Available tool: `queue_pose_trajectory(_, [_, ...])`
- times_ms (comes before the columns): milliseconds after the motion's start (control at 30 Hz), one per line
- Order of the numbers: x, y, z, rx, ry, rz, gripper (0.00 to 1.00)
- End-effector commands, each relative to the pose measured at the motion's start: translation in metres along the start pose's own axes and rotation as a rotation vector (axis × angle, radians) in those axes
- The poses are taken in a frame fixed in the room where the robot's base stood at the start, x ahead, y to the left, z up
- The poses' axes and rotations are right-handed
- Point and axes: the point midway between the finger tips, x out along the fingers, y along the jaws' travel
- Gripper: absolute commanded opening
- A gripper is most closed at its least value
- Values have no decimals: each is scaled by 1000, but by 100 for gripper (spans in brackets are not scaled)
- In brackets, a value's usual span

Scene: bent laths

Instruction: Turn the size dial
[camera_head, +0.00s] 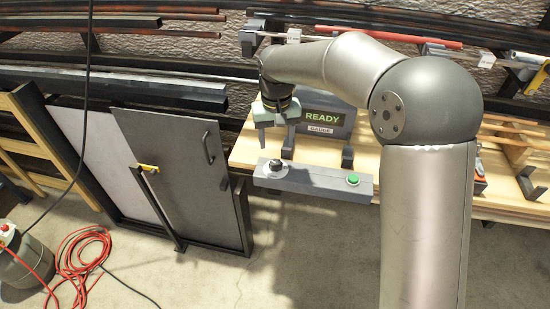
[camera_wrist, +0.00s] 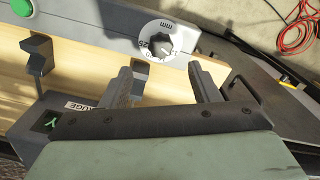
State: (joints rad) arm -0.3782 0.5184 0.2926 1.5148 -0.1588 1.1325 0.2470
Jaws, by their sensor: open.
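The size dial (camera_head: 276,168) is a dark knob on a pale round scale, on the top of a grey control bar (camera_head: 315,182) at the bench's front edge. In the wrist view the dial (camera_wrist: 158,41) shows a white scale marked "mm" and numbers too small to read surely. My gripper (camera_head: 275,140) is above and behind the dial in the head view. In the wrist view its two fingers (camera_wrist: 166,76) are apart with nothing between them. The dial lies beyond the fingertips, and I see no contact.
A green button (camera_head: 353,179) sits at the bar's right end. A gauge box (camera_head: 322,117) reading "READY" stands behind. A red hose (camera_head: 84,258) lies coiled on the floor. The floor before the bar is clear.

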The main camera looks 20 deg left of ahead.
Motion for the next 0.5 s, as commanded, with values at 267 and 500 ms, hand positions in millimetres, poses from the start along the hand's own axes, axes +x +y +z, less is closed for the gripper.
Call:
queue_pose_trajectory(267, [56, 0, 1, 0, -3, 0, 56])
queue_pose_trajectory(500, [80, 0, 0, 1, 0, -1, 56])
